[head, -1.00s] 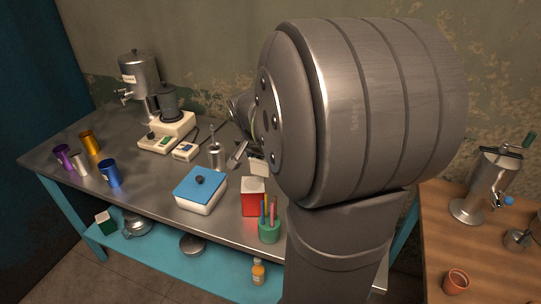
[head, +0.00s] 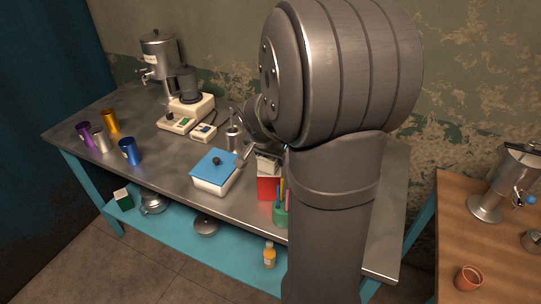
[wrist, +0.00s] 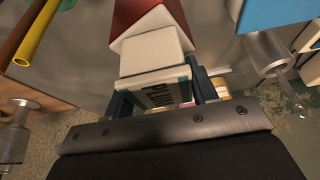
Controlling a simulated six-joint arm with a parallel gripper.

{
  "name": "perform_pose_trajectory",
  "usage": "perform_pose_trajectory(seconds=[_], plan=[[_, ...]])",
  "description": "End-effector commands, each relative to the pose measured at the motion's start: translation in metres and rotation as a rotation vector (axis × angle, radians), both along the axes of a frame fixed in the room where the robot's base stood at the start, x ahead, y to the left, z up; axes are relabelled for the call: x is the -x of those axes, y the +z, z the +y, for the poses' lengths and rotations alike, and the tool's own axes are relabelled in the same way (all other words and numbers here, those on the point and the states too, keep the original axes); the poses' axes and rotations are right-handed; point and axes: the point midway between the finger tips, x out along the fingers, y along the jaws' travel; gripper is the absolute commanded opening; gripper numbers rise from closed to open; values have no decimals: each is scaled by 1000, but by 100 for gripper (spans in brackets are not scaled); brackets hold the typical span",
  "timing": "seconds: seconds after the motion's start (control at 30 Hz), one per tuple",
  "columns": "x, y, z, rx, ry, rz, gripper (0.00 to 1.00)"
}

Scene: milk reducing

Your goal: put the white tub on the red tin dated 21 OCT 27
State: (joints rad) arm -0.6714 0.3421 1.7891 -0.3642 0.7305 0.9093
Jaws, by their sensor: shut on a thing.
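My gripper (wrist: 163,88) is shut on the white tub (wrist: 152,55), with one dark finger on each side of it in the wrist view. Dark lettering shows on the tub's label, partly cut by the gripper. The red tin (wrist: 136,12) with a white top lies just beyond the tub in that view. In the head view, the tub (head: 268,164) shows directly above and behind the red tin (head: 266,188). I cannot tell whether they touch. No date on the tin is readable. My arm hides most of the gripper in the head view.
A green pencil cup (head: 280,216) stands close in front of the tin. A white box with a blue lid (head: 213,171) is to its left. A metal vessel (head: 233,139) stands behind. Cups, including a blue one (head: 129,151), are at far left.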

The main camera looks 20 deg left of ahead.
Motion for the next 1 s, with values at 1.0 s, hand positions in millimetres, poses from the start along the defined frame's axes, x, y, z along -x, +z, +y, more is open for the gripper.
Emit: perform_pose_trajectory(seconds=[1.0], plan=[[36, 92, 0, -2, 2, -3, 74]])
